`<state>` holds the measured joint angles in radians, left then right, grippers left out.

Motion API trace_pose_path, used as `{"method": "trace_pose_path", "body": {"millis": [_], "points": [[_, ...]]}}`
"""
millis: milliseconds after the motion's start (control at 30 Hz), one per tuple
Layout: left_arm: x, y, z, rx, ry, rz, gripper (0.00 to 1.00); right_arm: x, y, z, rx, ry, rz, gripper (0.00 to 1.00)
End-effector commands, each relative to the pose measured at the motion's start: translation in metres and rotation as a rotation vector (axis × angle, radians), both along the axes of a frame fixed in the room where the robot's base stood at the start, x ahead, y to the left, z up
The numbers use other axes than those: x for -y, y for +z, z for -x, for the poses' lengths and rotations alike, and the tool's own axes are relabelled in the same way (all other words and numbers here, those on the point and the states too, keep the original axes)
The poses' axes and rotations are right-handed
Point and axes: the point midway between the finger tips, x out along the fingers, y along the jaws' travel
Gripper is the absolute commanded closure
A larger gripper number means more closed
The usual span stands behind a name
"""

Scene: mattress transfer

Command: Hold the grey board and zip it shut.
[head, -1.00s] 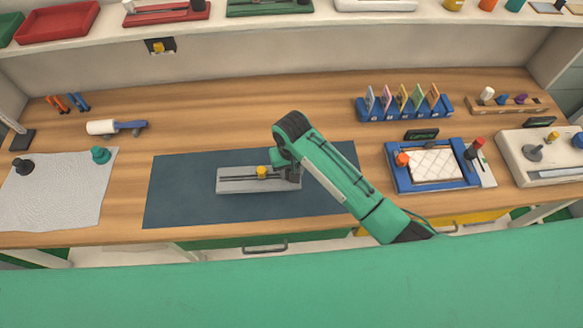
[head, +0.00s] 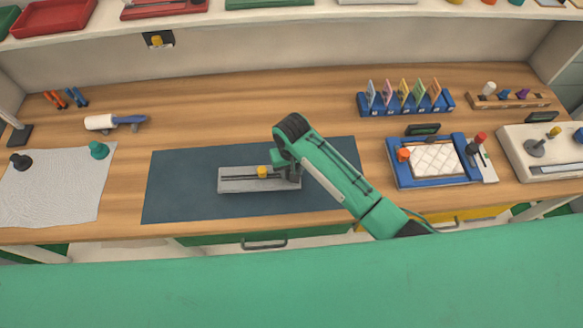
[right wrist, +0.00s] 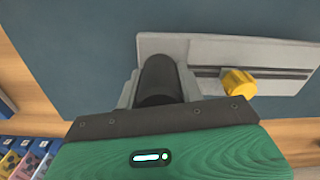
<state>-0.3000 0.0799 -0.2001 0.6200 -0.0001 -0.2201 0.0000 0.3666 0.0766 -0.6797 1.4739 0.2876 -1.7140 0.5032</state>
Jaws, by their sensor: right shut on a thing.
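The grey board (head: 235,185) lies flat on the dark blue mat (head: 180,205). A dark slot or zip track runs along its length, and a yellow slider (head: 262,172) sits on it right of the middle. The board (right wrist: 215,52) and the yellow slider (right wrist: 238,82) also show in the right wrist view. My right gripper (head: 290,174) is at the board's right end and is shut on the board there. Its fingers (right wrist: 160,85) partly hide that end. The slider stands apart from the gripper. My left gripper is not in view.
A blue tray with a white quilted pad (head: 435,160) stands right of the mat. A blue rack of coloured cards (head: 405,102) is behind it. A white cloth (head: 65,185) with two knobs lies at the left. The mat left of the board is clear.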

Motion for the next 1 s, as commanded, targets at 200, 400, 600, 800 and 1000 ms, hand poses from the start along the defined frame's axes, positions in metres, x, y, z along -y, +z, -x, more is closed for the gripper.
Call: {"method": "trace_pose_path", "body": {"millis": [200, 400, 600, 800, 1000], "points": [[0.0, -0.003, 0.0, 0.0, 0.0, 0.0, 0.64, 0.0, -0.007, 0.0, 0.001, 0.0, -0.001, 0.97], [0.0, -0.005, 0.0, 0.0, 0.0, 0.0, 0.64, 0.0, -0.013, 0.0, 0.0, 0.0, -0.001, 0.97], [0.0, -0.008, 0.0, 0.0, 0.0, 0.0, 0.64, 0.0, -0.019, 0.0, 0.001, 0.0, -0.001, 0.97], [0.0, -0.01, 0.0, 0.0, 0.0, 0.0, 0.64, 0.0, -0.024, 0.0, 0.001, 0.0, -0.001, 0.97], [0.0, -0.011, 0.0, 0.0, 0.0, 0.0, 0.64, 0.0, -0.027, 0.0, 0.001, 0.0, -0.001, 0.97]]}}
